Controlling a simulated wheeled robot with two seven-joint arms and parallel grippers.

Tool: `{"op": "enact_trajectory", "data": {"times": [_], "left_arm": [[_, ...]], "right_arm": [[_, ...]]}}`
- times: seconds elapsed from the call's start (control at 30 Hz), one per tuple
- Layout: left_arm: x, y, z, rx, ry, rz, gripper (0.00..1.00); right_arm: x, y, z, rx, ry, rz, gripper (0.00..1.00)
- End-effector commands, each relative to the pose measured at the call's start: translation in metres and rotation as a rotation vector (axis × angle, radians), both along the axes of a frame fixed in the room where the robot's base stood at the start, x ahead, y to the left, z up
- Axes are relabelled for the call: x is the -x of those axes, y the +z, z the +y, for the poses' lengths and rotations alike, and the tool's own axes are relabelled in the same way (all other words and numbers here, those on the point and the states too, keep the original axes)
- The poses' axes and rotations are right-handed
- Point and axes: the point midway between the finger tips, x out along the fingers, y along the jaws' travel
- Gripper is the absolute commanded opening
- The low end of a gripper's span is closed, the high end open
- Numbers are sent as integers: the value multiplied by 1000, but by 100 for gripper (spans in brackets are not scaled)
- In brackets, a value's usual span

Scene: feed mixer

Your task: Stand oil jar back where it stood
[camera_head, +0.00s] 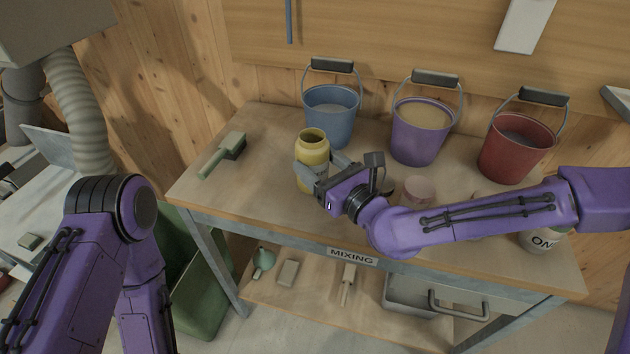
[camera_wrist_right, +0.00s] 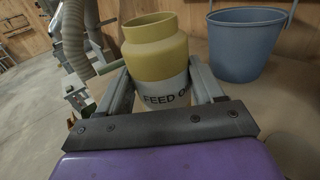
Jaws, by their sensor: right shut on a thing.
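The oil jar (camera_head: 313,147) is yellow, with an open round mouth and a pale label band. In the right wrist view the jar (camera_wrist_right: 158,62) stands upright between the fingers, and its label reads "FEED O", the rest hidden. My right gripper (camera_head: 322,168) is shut on the jar, over the left part of the mixing table (camera_head: 258,213).
Behind stand a blue bucket (camera_head: 331,108), a purple bucket (camera_head: 421,130) and a red bucket (camera_head: 516,147). A green-handled brush (camera_head: 222,155) lies left of the jar. A pink round item (camera_head: 417,189) and a jar marked "ON" (camera_head: 541,239) are to the right. Bare tabletop lies between brush and jar.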

Motion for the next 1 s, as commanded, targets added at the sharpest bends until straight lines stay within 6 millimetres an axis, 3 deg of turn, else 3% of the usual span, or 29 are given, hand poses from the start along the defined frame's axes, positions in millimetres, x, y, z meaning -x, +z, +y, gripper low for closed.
{"op": "enact_trajectory", "data": {"times": [0.3, 0.67, 0.7, 0.77, 1.0], "left_arm": [[0, 6, 0, 0, 0, 0, 100], [0, 1, 0, 0, 0, 0, 100], [0, 1, 0, 0, 0, 0, 100], [0, 2, 0, 0, 0, 0, 100], [0, 2, 0, 0, 0, 0, 100]], "right_arm": [[-9, -42, 9, 1, -1, 1, 26], [-9, -50, 8, -1, -1, -1, 26], [-9, -49, 8, -1, -1, -1, 73], [-9, -48, 8, -1, -1, -1, 92], [-9, -48, 8, -1, -1, -1, 92]]}}
